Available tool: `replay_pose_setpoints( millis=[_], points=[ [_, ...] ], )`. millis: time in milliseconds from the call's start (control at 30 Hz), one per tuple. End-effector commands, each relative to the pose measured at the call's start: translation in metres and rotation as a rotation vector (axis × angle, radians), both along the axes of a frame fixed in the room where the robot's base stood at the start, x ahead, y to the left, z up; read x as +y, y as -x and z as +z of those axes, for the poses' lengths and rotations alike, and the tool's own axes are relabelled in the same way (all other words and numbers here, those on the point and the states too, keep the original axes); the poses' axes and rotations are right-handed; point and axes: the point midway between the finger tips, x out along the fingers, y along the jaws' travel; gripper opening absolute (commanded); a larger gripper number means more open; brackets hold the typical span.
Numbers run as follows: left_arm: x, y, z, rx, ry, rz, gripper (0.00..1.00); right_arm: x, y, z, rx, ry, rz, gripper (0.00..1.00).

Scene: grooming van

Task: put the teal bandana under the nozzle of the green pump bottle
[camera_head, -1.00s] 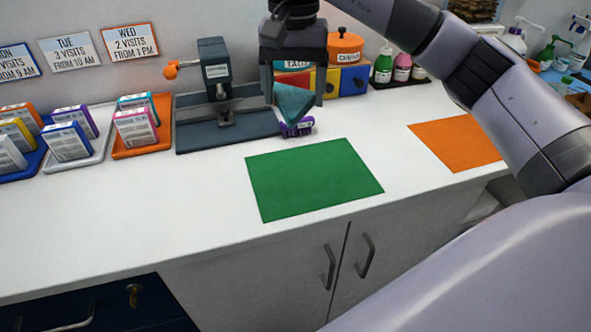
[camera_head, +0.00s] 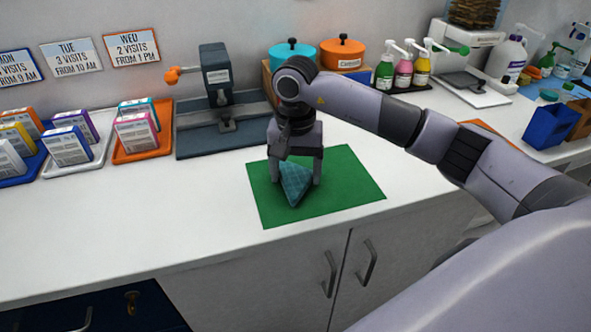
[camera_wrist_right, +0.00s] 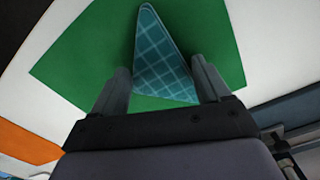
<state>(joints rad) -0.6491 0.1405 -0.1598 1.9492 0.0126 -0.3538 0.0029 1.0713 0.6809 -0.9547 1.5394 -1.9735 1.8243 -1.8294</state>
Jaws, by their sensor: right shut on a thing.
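The teal bandana (camera_head: 294,184) is a folded triangle with a pale check pattern. My right gripper (camera_head: 296,178) is shut on it, over the green mat (camera_head: 345,183). The bandana (camera_wrist_right: 164,62) also shows between the two fingers (camera_wrist_right: 162,88) in the right wrist view, against the green mat. I cannot tell whether it touches the mat. The green pump bottle (camera_head: 383,76) stands at the back of the counter with a white pump head, to the right of and behind the gripper. My left gripper is not in view.
Pink (camera_head: 403,75) and yellow (camera_head: 422,74) pump bottles stand beside the green one on a black tray. A dark press (camera_head: 222,120) stands at the back left. Boxes on trays fill the left. The white counter's front middle (camera_head: 150,215) is clear.

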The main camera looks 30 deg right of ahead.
Motion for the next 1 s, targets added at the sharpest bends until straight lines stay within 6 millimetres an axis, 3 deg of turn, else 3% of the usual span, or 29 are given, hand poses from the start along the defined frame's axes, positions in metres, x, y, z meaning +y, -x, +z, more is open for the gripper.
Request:
replay_pose_setpoints(
  millis=[400, 433, 500, 833, 1000],
  points=[
    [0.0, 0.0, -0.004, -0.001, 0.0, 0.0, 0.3, 0.0, 0.0, -0.01, -0.002, 0.0, 0.0, 0.43],
    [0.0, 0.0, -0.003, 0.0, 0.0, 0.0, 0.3, 0.0, 0.0, -0.008, -0.002, 0.0, 0.0, 0.86],
    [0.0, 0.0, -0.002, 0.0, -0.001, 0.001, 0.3, 0.0, 0.0, -0.008, -0.002, 0.0, 0.0, 1.0],
    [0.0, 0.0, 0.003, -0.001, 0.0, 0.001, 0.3, 0.0, 0.0, -0.002, -0.003, 0.0, 0.0, 1.0],
    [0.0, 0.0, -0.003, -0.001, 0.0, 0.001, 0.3, 0.0, -0.001, 0.025, -0.008, -0.001, -0.001, 1.0]
  ],
)
